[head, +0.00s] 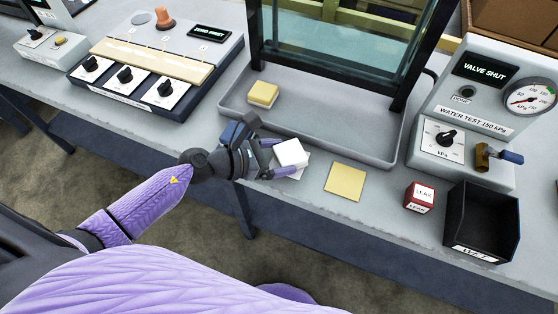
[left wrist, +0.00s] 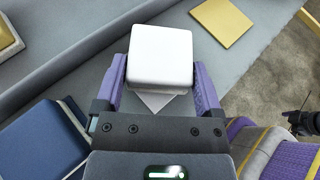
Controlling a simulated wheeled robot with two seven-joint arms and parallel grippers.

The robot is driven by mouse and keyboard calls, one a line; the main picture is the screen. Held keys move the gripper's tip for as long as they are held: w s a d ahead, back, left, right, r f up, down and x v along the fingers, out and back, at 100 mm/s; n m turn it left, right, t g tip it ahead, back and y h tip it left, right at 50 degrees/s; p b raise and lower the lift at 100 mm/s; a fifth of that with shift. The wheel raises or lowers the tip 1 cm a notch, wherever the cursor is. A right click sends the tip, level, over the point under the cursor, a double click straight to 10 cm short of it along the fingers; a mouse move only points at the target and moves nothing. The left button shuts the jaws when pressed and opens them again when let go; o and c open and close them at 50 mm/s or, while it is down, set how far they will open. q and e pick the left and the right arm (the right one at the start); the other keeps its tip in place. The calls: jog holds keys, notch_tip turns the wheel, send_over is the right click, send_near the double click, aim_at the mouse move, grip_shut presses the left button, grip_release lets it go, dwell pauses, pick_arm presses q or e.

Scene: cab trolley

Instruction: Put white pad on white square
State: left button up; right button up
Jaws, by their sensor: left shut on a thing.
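The white pad (head: 291,152) is a small white block between the fingers of my left gripper (head: 281,157), which is shut on it. The left wrist view shows the pad (left wrist: 160,58) with a purple finger on each side. The white square (head: 300,172) lies flat on the bench under the pad, mostly hidden by it and the gripper. A corner of the square (left wrist: 156,102) shows in the left wrist view. I cannot tell whether the pad touches it.
A yellow square (head: 345,181) lies bare to the right. A yellow pad (head: 263,94) sits in the grey tray (head: 350,151). A blue pad (left wrist: 40,140) is close beside my gripper. A red leak block (head: 419,197) and black wet bin (head: 482,222) stand further right.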

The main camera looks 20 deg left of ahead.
pick_arm(q)
jog(key=shift+f, duration=0.2)
jog(key=shift+r, duration=0.1)
jog(key=o, duration=1)
pick_arm(e)
jog(key=shift+s+d+f, duration=0.15)
jog(key=shift+s+d, duration=0.3)
jog(key=shift+s, duration=0.1)
jog(key=shift+w, duration=0.1)
